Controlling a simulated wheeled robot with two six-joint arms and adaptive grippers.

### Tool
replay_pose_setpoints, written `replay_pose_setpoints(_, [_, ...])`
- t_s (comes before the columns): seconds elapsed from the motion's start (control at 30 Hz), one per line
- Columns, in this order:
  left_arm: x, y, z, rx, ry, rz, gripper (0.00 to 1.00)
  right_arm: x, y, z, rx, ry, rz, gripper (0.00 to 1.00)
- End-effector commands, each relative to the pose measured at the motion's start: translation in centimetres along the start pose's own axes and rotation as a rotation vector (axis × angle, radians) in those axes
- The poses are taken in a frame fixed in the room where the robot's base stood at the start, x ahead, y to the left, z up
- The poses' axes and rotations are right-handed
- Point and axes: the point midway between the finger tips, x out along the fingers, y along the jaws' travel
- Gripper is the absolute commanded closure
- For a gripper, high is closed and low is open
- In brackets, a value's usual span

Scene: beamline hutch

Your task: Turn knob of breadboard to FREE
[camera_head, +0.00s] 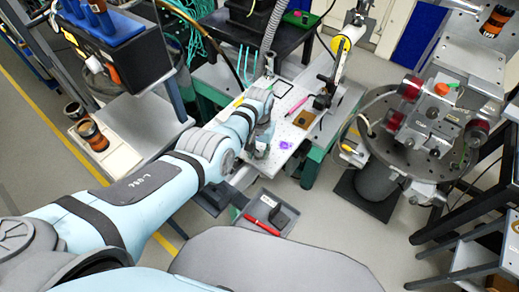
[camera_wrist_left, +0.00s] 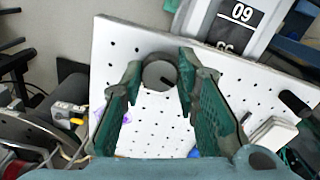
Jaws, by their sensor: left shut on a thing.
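The white breadboard (camera_head: 281,103) with rows of holes lies on a green-legged table in the head view; it fills much of the left wrist view (camera_wrist_left: 225,90). A round grey knob (camera_wrist_left: 157,74) with a dark pointer line stands near the board's edge in the left wrist view. My left gripper (camera_wrist_left: 161,66) has its two green fingers on either side of the knob and is shut on it. In the head view my left gripper (camera_head: 262,147) reaches down at the board's near side, and the knob is hidden there. Any lettering around the knob is not readable. My right gripper is not in view.
A grey tray (camera_head: 266,207) with a red pen is below. A round metal stage (camera_head: 441,128) stands right.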

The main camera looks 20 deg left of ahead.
Motion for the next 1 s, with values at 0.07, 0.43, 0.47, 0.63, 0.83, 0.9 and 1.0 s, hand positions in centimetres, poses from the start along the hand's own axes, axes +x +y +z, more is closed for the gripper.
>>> replay_pose_setpoints(0.07, [-0.15,-0.02,-0.13,-0.061,0.003,-0.001,0.99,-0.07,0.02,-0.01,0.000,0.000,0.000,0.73])
replay_pose_setpoints(0.43, [-0.13,0.02,-0.12,-0.287,0.003,-0.001,0.99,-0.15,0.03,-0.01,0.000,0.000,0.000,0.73])
replay_pose_setpoints(0.47, [-0.12,0.02,-0.12,-0.298,0.003,-0.001,0.99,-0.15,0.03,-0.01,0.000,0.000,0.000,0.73])
replay_pose_setpoints(0.63, [-0.12,0.04,-0.13,-0.338,0.003,0.000,0.99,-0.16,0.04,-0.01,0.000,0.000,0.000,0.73])
replay_pose_setpoints(0.83, [-0.11,0.04,-0.13,-0.351,0.003,0.000,0.99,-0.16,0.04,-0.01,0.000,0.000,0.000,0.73])
replay_pose_setpoints(0.9, [-0.11,0.04,-0.13,-0.351,0.003,0.000,0.99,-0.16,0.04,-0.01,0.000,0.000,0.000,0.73])
replay_pose_setpoints(1.0, [-0.11,0.04,-0.13,-0.351,0.003,0.000,0.99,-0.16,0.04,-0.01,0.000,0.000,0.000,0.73])
